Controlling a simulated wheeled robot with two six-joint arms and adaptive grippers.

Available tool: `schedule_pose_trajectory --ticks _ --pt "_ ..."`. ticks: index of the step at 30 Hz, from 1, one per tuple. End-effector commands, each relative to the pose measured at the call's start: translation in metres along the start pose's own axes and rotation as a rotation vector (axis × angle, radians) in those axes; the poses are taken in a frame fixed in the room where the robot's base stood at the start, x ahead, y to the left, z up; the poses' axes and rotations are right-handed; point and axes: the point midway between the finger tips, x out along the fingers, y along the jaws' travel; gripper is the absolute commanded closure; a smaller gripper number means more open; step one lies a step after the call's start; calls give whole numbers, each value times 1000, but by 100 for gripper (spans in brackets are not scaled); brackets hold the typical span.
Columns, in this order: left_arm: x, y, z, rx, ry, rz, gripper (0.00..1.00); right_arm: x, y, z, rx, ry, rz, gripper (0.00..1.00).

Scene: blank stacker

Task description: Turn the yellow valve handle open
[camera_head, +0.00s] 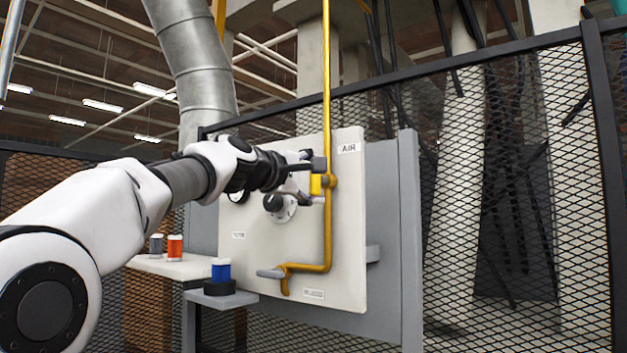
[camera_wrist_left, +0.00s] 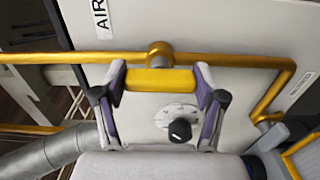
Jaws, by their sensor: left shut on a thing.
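The yellow valve handle (camera_head: 315,186) is on the yellow pipe (camera_head: 327,110) that runs down the white panel marked AIR. In the left wrist view the handle (camera_wrist_left: 160,80) is a short yellow bar, roughly parallel to the pipe beside it. My left gripper (camera_head: 318,179) reaches in from the left and is shut on the handle. Its two fingers sit at the bar's two ends in the left wrist view (camera_wrist_left: 160,82). In the head view the fingers partly cover the handle. My right gripper is not in view.
A black knob (camera_head: 273,202) on a round dial is close beside the grasp. A grey lever (camera_head: 270,274) is lower on the pipe. Blue (camera_head: 221,270) and orange (camera_head: 175,247) cylinders stand on ledges at left. Mesh fence (camera_head: 520,200) is behind and right.

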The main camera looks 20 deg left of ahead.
Motion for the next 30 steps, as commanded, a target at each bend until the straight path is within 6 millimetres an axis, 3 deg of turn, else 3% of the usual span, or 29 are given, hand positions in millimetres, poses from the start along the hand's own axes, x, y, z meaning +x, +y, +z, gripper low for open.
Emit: schedule_pose_trajectory --ticks 11,12,13,24,30 --pt "-2 7 -1 6 5 14 64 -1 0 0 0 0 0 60" --pt "-2 7 -1 6 5 13 15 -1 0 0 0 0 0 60" --pt "-2 7 -1 6 5 13 5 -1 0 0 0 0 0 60" --pt "-3 3 0 3 2 5 4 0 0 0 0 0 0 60" --pt "-30 3 -1 1 3 6 4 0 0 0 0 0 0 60"
